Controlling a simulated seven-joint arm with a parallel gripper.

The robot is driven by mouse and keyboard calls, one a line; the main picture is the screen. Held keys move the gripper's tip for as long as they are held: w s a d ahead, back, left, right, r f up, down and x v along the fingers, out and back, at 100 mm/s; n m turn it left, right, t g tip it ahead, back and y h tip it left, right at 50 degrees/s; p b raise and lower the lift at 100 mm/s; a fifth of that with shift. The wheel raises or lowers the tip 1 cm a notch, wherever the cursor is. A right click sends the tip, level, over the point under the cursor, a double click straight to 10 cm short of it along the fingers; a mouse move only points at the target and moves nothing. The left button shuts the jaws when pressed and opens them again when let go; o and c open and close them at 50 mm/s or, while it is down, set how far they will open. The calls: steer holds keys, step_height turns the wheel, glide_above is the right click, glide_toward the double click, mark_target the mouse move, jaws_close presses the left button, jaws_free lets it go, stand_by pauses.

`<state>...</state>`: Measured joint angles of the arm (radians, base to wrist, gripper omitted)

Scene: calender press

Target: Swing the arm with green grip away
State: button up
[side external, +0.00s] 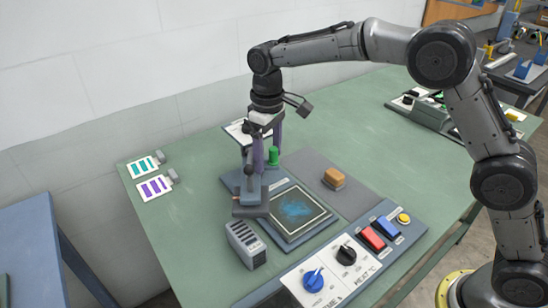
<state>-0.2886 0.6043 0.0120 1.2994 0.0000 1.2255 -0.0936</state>
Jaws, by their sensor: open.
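The green grip (273,155) stands upright on the press at the middle of the green table. The press's swing arm (250,190) is a grey-blue bar at the left side of the framed plate (298,212), which shows a dark blue patch and lies uncovered. My gripper (266,162) points down from above, with its purple fingers open and at the green grip's height. One finger is beside the grip. Whether the fingers straddle the grip or touch it cannot be told from this view. The gripper hides part of the swing arm.
A control panel (345,262) with blue and black knobs and red, blue and yellow buttons lies in front. A tan-topped block (334,179) sits on a grey mat. Colour cards (154,187) lie at the left edge.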

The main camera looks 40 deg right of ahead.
mark_target(251, 155)
steer(key=shift+a, duration=0.1)
steer(key=shift+w+a, duration=0.15)
steer(key=shift+a, duration=0.35)
stand_by(0.3)
steer(key=shift+w+a, duration=0.2)
steer(key=shift+a, duration=0.4)
steer(key=shift+w+a, duration=0.3)
steer(key=shift+a, duration=0.3)
